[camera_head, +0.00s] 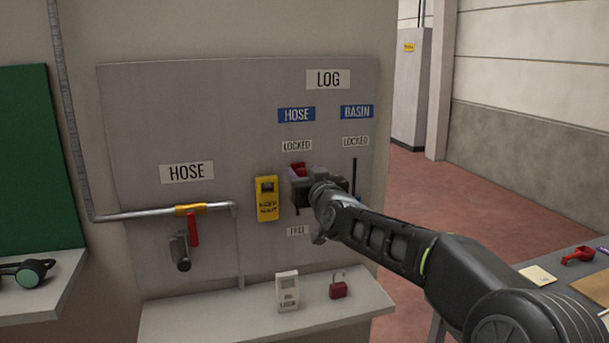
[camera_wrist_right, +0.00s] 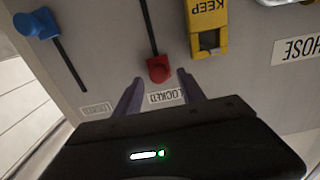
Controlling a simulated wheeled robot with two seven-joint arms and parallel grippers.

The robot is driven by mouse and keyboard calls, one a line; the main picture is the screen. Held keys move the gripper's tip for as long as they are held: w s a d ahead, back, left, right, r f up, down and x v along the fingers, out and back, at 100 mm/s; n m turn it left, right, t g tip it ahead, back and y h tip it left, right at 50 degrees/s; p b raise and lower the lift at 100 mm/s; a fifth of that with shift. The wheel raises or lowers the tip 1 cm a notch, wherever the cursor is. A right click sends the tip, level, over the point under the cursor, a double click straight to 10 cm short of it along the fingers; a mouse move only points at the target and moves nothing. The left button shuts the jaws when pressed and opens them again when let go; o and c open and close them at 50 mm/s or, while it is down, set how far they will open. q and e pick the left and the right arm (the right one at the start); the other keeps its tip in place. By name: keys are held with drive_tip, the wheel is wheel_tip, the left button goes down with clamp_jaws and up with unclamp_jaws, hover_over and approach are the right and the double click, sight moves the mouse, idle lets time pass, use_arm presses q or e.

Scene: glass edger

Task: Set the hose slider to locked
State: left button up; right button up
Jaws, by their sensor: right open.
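The hose slider's red knob (camera_head: 298,169) sits at the top of its track, just under the upper LOCKED label (camera_head: 297,145) below the blue HOSE sign (camera_head: 297,114). In the right wrist view, which is upside down, the red knob (camera_wrist_right: 158,70) is at the LOCKED label (camera_wrist_right: 165,97) end of its dark slot. My right gripper (camera_head: 303,184) is in front of the panel at the knob; its fingers (camera_wrist_right: 160,77) are apart, with the knob between or just beyond the tips. Contact cannot be told. The gripper hides the lower hose track. My left gripper is not in view.
The basin slider's blue knob (camera_wrist_right: 36,24) sits at the end away from its LOCKED label. A red-handled valve (camera_head: 192,229) is further left. A shelf (camera_head: 230,325) below holds a white device (camera_head: 287,290) and red padlock (camera_head: 338,285).

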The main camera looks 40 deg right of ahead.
drive_tip(key=v, duration=0.7)
drive_tip(key=shift+s+a+b, duration=0.15)
drive_tip(key=shift+s+b, duration=0.2)
drive_tip(key=shift+b, duration=0.1)
